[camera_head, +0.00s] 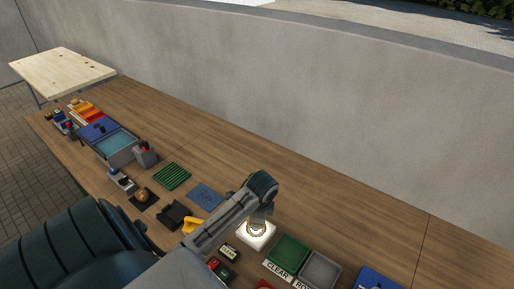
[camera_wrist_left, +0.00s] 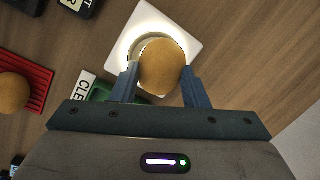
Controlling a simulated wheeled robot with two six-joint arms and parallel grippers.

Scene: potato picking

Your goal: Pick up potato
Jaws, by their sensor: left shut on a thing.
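In the left wrist view a round tan potato (camera_wrist_left: 162,66) sits between the two blue fingers of my left gripper (camera_wrist_left: 160,86), which is shut on it. The potato is over a lit white square pad (camera_wrist_left: 180,20) with a round ring, which shows partly around it. I cannot tell whether the potato touches the pad. In the head view my left gripper (camera_head: 259,214) points down at the glowing white pad (camera_head: 256,241), and its fingers are hard to make out. A second tan potato (camera_wrist_left: 14,92) lies on a red ribbed tray (camera_wrist_left: 40,78). My right gripper is not in view.
A green tray (camera_head: 290,250) labelled CLEAR and a grey tray (camera_head: 320,268) stand right of the pad. A blue mat (camera_head: 206,196), a green ribbed mat (camera_head: 172,177) and a blue bin (camera_head: 118,152) lie farther left. The bench behind, along the wall, is clear.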

